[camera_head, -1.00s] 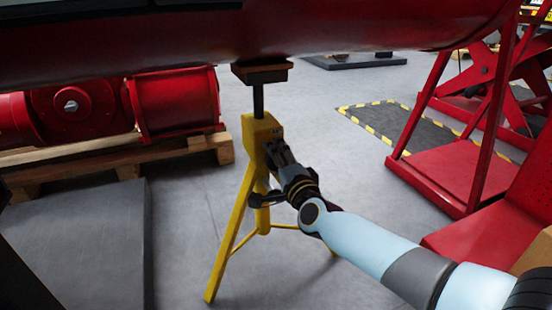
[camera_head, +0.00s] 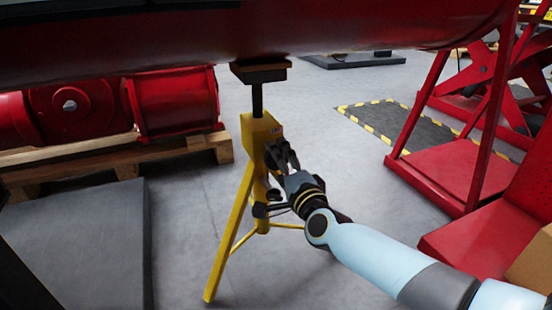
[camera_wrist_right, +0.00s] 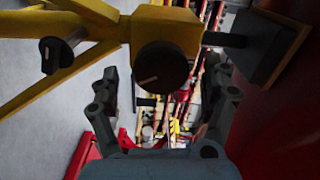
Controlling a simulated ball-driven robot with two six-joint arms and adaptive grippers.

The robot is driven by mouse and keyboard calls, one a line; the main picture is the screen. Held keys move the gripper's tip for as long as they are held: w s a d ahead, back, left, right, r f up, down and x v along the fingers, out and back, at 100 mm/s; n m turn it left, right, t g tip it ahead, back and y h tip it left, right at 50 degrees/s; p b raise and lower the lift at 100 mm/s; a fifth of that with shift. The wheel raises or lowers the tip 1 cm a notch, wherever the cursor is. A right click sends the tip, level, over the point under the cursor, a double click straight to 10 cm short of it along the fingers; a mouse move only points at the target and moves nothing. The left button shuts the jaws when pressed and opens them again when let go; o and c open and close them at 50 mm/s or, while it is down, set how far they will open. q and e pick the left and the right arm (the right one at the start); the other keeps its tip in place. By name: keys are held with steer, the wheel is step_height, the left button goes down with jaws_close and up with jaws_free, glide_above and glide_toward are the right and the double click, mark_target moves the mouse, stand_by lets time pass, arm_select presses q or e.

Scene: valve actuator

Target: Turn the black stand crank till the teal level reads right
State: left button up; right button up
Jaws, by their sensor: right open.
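A yellow tripod stand (camera_head: 256,135) holds a black pad under a large red body (camera_head: 330,25) in the head view. In the right wrist view its yellow housing (camera_wrist_right: 185,28) carries a round black hub (camera_wrist_right: 162,68) with a pale mark. A small dark peg (camera_wrist_right: 146,102) shows just below the hub, perhaps part of the crank. My right gripper (camera_head: 282,160) is open in front of the housing; in the wrist view its fingers (camera_wrist_right: 162,88) stand apart on either side of the hub. I cannot tell whether they touch anything. I cannot make out the teal level. My left gripper is out of view.
A black knob (camera_wrist_right: 57,52) sticks out beside the stand's leg. A red machine (camera_head: 175,100) rests on a wooden pallet (camera_head: 90,160) at left. A red frame (camera_head: 470,150) stands at right. The grey floor (camera_head: 330,150) between is clear.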

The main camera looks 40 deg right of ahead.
steer(key=v, duration=0.9)
